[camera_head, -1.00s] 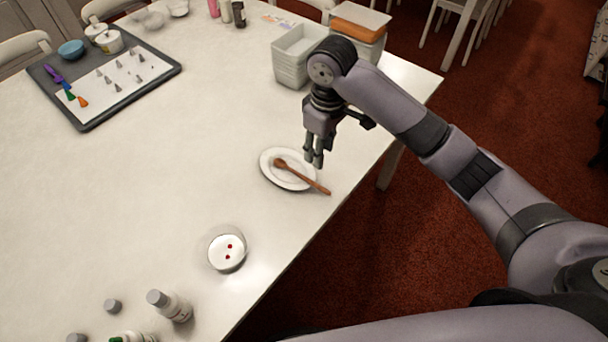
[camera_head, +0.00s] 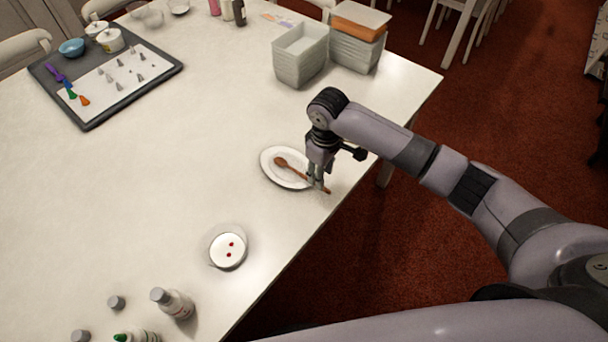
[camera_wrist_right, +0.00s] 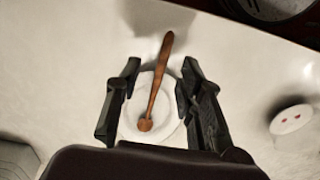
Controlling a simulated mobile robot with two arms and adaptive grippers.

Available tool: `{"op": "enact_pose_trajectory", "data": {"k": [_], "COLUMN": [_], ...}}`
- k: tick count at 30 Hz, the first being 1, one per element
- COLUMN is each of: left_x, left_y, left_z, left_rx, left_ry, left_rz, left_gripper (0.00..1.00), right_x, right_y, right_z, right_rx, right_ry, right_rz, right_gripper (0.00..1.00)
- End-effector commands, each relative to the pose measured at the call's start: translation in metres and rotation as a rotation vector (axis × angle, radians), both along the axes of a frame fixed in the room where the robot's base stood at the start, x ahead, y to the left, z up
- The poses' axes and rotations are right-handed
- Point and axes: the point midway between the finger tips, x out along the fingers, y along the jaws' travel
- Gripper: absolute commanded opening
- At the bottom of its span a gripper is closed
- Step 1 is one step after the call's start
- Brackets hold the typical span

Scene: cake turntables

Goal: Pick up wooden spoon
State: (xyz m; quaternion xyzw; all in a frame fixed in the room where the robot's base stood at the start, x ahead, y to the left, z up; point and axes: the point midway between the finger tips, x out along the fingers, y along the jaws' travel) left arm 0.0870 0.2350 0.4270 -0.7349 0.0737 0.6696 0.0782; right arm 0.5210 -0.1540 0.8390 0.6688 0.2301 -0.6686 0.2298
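The wooden spoon (camera_head: 291,168) lies across a white oval plate (camera_head: 268,173), its bowl on the plate and its handle reaching past the rim toward the table's right edge. My right gripper (camera_head: 317,184) is low over the handle end. In the right wrist view the spoon (camera_wrist_right: 155,85) runs between the two dark fingers of the gripper (camera_wrist_right: 156,82), with a gap on each side. The fingers are apart, and the plate (camera_wrist_right: 133,118) shows beneath them. The handle is partly hidden by the gripper in the head view. My left gripper is out of view.
A white bowl with red dots (camera_head: 228,250) stands nearer on the table (camera_head: 160,190). A dark tray (camera_head: 165,78) with piping tips lies far left. The table's middle is clear.

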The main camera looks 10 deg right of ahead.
Motion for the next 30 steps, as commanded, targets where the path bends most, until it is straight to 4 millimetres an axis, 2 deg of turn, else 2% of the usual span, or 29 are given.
{"op": "enact_pose_trajectory", "data": {"k": [5, 9, 18, 30], "left_x": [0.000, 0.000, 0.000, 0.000], "left_y": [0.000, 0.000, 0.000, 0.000], "left_z": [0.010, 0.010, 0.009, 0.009], "left_rx": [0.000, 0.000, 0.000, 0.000], "left_ry": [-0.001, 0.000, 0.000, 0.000], "left_rz": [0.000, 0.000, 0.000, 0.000], "left_gripper": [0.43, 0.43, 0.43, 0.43], "right_x": [-0.007, -0.007, -0.006, -0.006], "right_y": [0.001, 0.001, 0.001, 0.001], "right_z": [-0.025, -0.043, -0.048, -0.048], "right_rx": [-0.002, -0.002, -0.001, -0.001], "right_ry": [0.004, 0.002, 0.000, -0.001], "right_rz": [0.000, -0.001, 0.000, 0.000], "right_gripper": [0.35, 0.35, 0.35, 0.09]}}
